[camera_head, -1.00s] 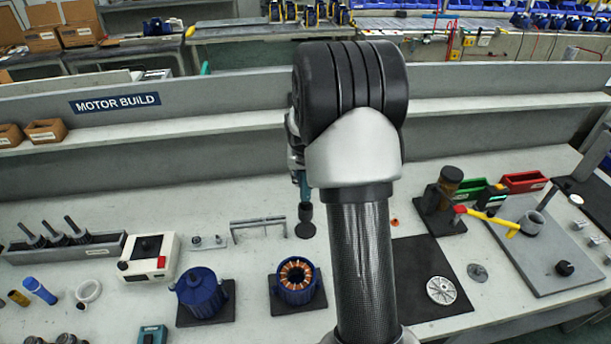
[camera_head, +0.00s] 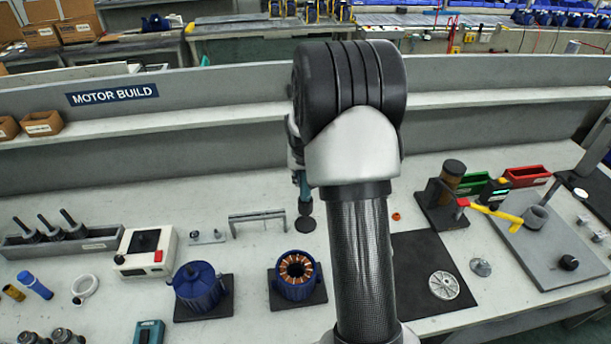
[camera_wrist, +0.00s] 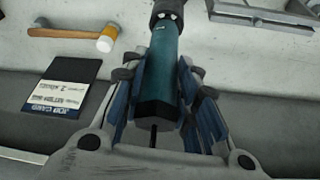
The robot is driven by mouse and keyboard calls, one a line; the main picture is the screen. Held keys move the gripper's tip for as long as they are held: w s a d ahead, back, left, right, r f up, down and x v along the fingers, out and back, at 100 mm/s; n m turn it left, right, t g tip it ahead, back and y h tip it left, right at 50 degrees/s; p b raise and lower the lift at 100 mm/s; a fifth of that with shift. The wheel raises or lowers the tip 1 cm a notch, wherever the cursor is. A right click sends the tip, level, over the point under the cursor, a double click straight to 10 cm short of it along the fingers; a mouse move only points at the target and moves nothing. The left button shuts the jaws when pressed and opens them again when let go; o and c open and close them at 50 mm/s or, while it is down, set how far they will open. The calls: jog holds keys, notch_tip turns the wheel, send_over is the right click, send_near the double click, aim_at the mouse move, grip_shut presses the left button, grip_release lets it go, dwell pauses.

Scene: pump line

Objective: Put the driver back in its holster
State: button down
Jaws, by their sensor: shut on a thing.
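The driver (camera_wrist: 157,70), with a teal body and dark ends, is in my gripper (camera_wrist: 160,82). In the wrist view the fingers close on it from both sides, and its far end runs to the top edge. In the head view my arm hides most of the gripper. The lower part of the driver (camera_head: 304,186) points down over the bench, left of my arm. I cannot make out for certain which thing is the holster.
A grey bracket (camera_head: 257,219) and a copper-wound blue stator (camera_head: 296,276) are near the driver. A hammer (camera_wrist: 72,33) and a job card (camera_wrist: 63,84) show in the wrist view. A shelf wall (camera_head: 230,135) runs behind the bench. A dark mat (camera_head: 424,258) lies right.

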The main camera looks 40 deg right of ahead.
aim_at(306, 189)
jog(key=shift+f+b, duration=2.15)
jog(key=shift+f, duration=0.65)
jog(key=c, duration=1.2)
grip_release()
jog(key=shift+o, duration=0.2)
jog(key=shift+o, duration=1.1)
jog(key=shift+r, duration=0.1)
jog(key=shift+r+p, duration=2)
jog(key=shift+r, duration=0.9)
